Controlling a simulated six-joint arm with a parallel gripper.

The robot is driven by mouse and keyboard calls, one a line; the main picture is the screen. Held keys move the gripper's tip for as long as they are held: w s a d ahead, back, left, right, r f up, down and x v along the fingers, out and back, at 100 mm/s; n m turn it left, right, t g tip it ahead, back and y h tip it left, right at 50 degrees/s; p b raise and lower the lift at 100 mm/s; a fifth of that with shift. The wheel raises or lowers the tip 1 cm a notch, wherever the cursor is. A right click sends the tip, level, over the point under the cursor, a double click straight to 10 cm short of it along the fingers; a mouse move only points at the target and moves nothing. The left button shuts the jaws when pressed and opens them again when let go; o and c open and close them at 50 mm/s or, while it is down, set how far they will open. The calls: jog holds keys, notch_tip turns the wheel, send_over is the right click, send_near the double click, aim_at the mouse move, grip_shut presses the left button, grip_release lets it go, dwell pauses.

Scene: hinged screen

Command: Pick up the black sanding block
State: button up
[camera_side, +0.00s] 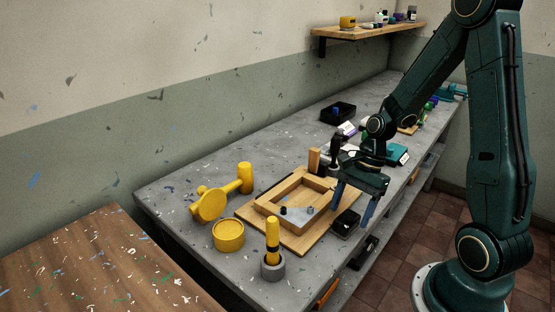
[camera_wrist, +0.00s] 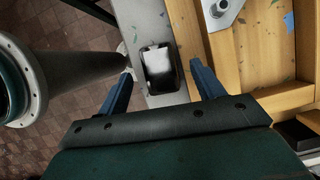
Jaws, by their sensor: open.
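The black sanding block (camera_side: 345,225) lies on the grey workbench near its front edge, just right of a wooden board. In the wrist view, the block (camera_wrist: 159,72) is a dark rounded rectangle with a bright pale patch on top. My gripper (camera_side: 350,214) points down over the block, with its blue fingers spread. In the wrist view, my gripper (camera_wrist: 161,68) has one finger on each side of the block, with gaps showing between. It is open and holds nothing. How far the fingertips are above the bench is hard to tell.
The wooden board (camera_side: 247,215) with a raised frame (camera_side: 270,206) and metal plate (camera_wrist: 222,12) lies close beside the block. A yellow mallet (camera_side: 225,192), yellow round tin (camera_side: 228,236) and yellow-handled tool in a grey holder (camera_side: 272,268) stand left. A black tray (camera_side: 338,113) sits farther back.

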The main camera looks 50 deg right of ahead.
aim_at(349, 216)
jog(key=shift+a+f, duration=0.25)
jog(key=shift+f, duration=0.4)
jog(key=c, duration=1.1)
jog(key=shift+r, duration=0.1)
notch_tip(349, 216, up, 20)
jog(key=shift+f, duration=0.1)
dwell(0.5)
